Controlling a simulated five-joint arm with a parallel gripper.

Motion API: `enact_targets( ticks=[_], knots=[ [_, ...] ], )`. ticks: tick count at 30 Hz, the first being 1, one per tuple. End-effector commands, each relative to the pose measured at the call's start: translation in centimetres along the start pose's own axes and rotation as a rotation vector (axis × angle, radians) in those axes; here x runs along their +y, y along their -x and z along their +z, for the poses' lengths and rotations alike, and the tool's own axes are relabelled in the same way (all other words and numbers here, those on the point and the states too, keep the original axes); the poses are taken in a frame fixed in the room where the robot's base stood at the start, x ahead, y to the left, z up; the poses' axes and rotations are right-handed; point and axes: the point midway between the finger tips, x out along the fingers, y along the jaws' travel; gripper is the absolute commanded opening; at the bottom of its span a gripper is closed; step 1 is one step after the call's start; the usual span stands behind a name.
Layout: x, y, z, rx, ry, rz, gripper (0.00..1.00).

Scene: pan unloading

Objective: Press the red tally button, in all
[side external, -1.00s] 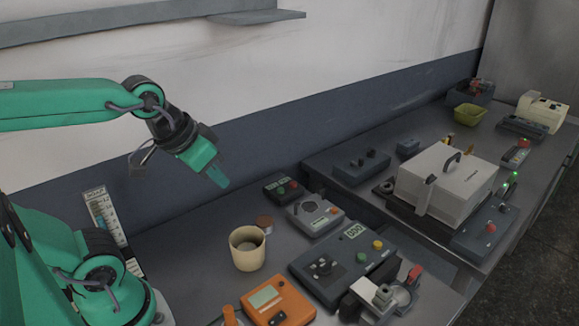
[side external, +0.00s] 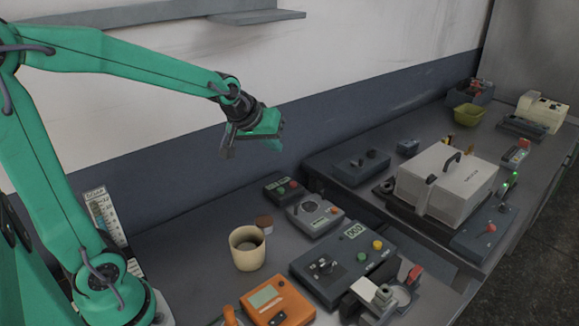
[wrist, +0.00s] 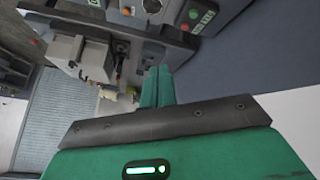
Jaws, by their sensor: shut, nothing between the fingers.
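My gripper (side external: 272,144) is shut and empty, held in the air above the back of the bench. Its closed green fingers (wrist: 158,88) also show in the wrist view. Below it, apart from it, a small dark box (side external: 281,189) bears a red button (side external: 293,184) and a green mark beside it. A larger dark box (side external: 335,262) carries a numeric display with green and yellow buttons. The wrist view shows a dark box with a green-lit display (wrist: 204,20) and a round red button (wrist: 183,27). I cannot tell which red button is the tally button.
A grey dial box (side external: 314,214), a beige cup (side external: 248,248), an orange meter (side external: 277,303) and a clamp-like fixture (side external: 382,298) crowd the near bench. A white lidded case (side external: 445,182) stands on the farther bench. A wall shelf (side external: 255,16) is above.

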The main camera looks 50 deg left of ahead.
Motion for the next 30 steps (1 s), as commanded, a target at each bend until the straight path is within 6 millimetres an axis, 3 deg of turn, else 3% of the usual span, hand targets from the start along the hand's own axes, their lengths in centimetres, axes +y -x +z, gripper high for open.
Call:
enact_targets(
  ticks=[21, 30],
  knots=[
    [-3.0, -12.7, -6.6, 0.126, 0.341, -0.001, 0.0],
    [-4.2, -15.8, -7.6, 0.161, 0.423, 0.006, 0.0]
  ],
)
